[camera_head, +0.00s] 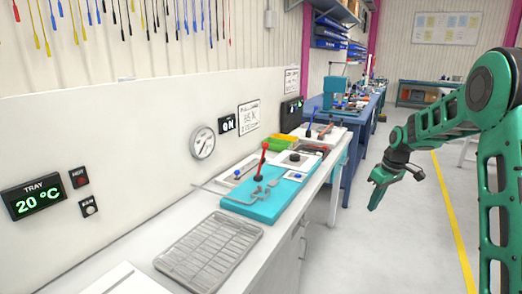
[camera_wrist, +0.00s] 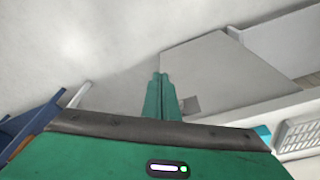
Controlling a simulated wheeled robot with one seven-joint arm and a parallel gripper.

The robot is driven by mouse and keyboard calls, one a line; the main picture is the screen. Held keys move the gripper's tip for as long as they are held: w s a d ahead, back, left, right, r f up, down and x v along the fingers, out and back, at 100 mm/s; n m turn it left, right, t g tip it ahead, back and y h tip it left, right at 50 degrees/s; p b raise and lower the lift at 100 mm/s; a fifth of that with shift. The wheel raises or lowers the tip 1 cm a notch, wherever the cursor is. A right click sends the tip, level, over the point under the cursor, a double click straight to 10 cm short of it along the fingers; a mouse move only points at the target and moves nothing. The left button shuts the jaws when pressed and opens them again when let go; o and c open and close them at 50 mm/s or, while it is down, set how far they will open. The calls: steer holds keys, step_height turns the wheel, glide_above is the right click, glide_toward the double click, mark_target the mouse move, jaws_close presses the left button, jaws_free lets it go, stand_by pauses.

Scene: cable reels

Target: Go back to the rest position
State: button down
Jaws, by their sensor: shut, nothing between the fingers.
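My gripper (camera_head: 376,196) hangs at the end of my green arm, over the open floor to the right of the white workbench (camera_head: 290,215). It points down and is clear of the bench. In the wrist view my gripper's two green fingers (camera_wrist: 162,78) are together, with nothing between them. The floor and the pale side of the bench show past them.
A wire rack (camera_head: 210,250) lies on the bench's near part. Behind it is a turquoise board (camera_head: 268,197) with a red-handled tool. Blue benches (camera_head: 360,130) stand farther back. The floor (camera_head: 400,240) around my gripper is clear, with a yellow line.

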steer(key=s+d+r+m, duration=0.1)
steer(key=s+r+m, duration=0.2)
steer(key=s, duration=0.8)
steer(key=s+d+r+m+g+h, duration=0.1)
steer(key=s+r+m, duration=0.15)
steer(key=s, duration=0.85)
steer(key=s+d+r+m, duration=0.1)
steer(key=s+r+m, duration=0.15)
steer(key=s, duration=0.85)
steer(key=s+f+m, duration=0.1)
steer(key=s+m, duration=0.1)
steer(key=s, duration=0.4)
steer(key=s+a+f+m+g, duration=0.1)
steer(key=s+f+m, duration=0.1)
steer(key=s, duration=0.5)
steer(key=shift+a, duration=0.25)
steer(key=shift+w+f, duration=0.3)
steer(key=shift+w, duration=0.25)
